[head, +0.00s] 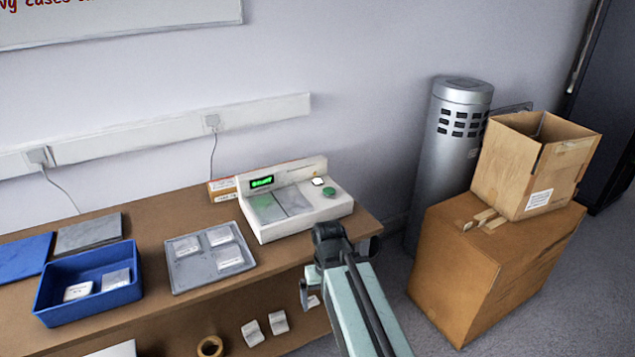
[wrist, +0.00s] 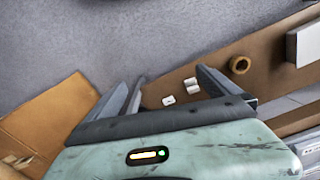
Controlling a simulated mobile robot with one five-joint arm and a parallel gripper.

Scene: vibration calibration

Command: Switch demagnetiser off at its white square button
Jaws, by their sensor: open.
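The demagnetiser (head: 305,215) is a pale box at the right end of the brown bench, with a lit green display (head: 262,182) at its back. Its white square button (head: 317,181) is on the right of its top, behind a round green button (head: 329,192). My arm's dark wrist end (head: 331,243) is in front of the demagnetiser's right corner, apart from the button in the picture. In the wrist view my gripper (wrist: 170,84) is open and empty, its fingers over the floor and lower shelf. The demagnetiser is not recognisable there.
A grey tray (head: 195,284) and a blue bin (head: 95,307) hold pale blocks left of the demagnetiser. A large cardboard box (head: 460,290) carrying an open box (head: 520,170) stands right, near a silver cylinder (head: 450,150). A tape ring (wrist: 240,65) lies on the lower shelf.

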